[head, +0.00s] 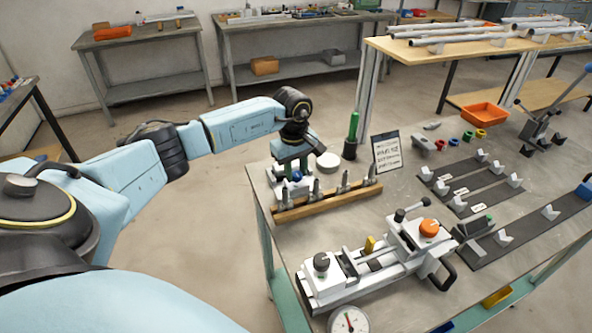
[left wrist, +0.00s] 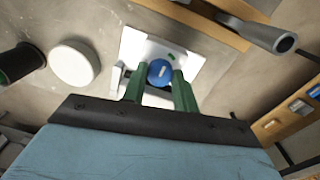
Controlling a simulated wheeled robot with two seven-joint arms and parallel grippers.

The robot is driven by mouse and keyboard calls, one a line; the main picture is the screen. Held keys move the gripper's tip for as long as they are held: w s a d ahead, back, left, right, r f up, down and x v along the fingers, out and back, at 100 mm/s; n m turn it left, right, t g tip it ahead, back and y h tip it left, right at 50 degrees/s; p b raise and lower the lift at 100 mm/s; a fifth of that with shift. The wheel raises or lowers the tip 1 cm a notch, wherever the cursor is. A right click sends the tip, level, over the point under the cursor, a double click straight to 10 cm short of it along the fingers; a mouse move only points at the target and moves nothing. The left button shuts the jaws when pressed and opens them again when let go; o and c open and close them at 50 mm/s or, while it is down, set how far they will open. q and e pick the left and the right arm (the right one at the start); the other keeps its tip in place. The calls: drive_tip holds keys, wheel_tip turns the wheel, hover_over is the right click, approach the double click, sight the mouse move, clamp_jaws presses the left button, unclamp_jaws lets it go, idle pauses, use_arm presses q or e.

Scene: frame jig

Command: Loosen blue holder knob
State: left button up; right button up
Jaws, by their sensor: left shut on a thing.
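The blue holder knob (left wrist: 160,72) sits on a white holder block (left wrist: 146,47). In the left wrist view it lies between the two green fingertips of my left gripper (left wrist: 158,82), which is shut on it. In the head view the blue knob (head: 297,175) shows small under my left gripper (head: 294,168), above the white holder (head: 281,186) at the table's left back corner. My right gripper is in neither view.
A wooden rack (head: 328,201) with several metal tools stands close in front of the holder. A white round disc (head: 328,162), a green-handled tool (head: 353,128) and a sign (head: 386,151) stand nearby. A white frame jig (head: 345,275) fills the front.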

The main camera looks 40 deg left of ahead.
use_arm(q)
drive_tip(key=n, duration=0.4)
drive_tip(key=shift+n, duration=0.3)
drive_tip(key=n, duration=0.3)
drive_tip(key=shift+r+n, duration=0.1)
drive_tip(key=shift+n, duration=0.3)
drive_tip(key=n+p, duration=0.1)
drive_tip(key=n, duration=0.3)
drive_tip(key=shift+y, duration=0.3)
drive_tip(key=n+p, duration=0.1)
drive_tip(key=n, duration=0.3)
drive_tip(key=shift+n, duration=0.3)
drive_tip(key=o, duration=1)
drive_tip(key=shift+d, duration=0.1)
drive_tip(key=shift+c, duration=0.2)
